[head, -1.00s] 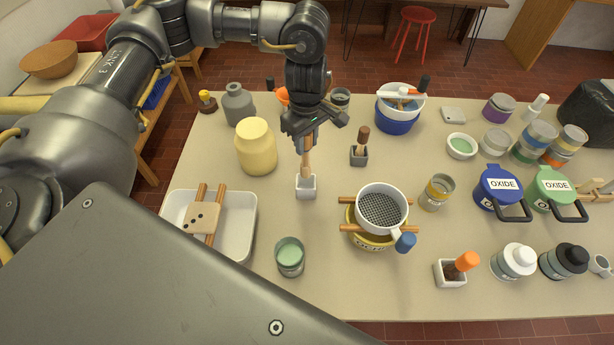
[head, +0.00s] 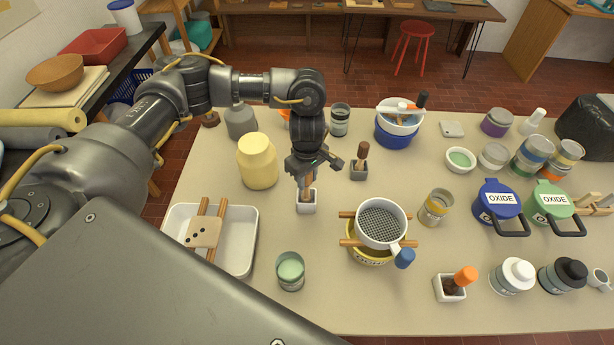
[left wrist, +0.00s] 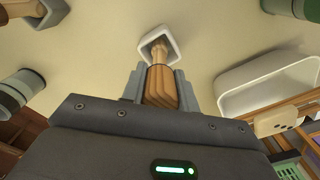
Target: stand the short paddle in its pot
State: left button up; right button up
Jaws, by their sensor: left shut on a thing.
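The short paddle has a brown wooden handle (left wrist: 161,88) and a paler shaft. My left gripper (head: 306,177) is shut on the handle, directly above a small square white pot (head: 307,208). In the left wrist view the paddle runs down into the mouth of the white pot (left wrist: 146,43). Its lower end is inside the rim, and I cannot tell whether it touches the bottom. The paddle looks about upright. The fingers hide most of the handle in the head view. My right gripper is not in view.
A grey pot with a brown-handled tool (head: 359,172) stands right of the white pot. A yellow jar (head: 258,163) is to the left, a white tray (head: 248,240) at front left. A green-topped jar (head: 290,270) and a sieve on a yellow bowl (head: 380,225) stand in front.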

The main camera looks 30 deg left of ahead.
pick_arm(q)
jog(key=shift+f, duration=0.2)
jog(key=o, duration=1)
jog(key=shift+r, duration=0.1)
jog(key=shift+r, duration=0.25)
jog(key=shift+w+r, duration=0.1)
jog(key=shift+r, duration=0.2)
notch_tip(320, 180, up, 11)
jog(key=b, duration=0.2)
jog(key=shift+r+b, duration=0.1)
jog(key=shift+b, duration=0.2)
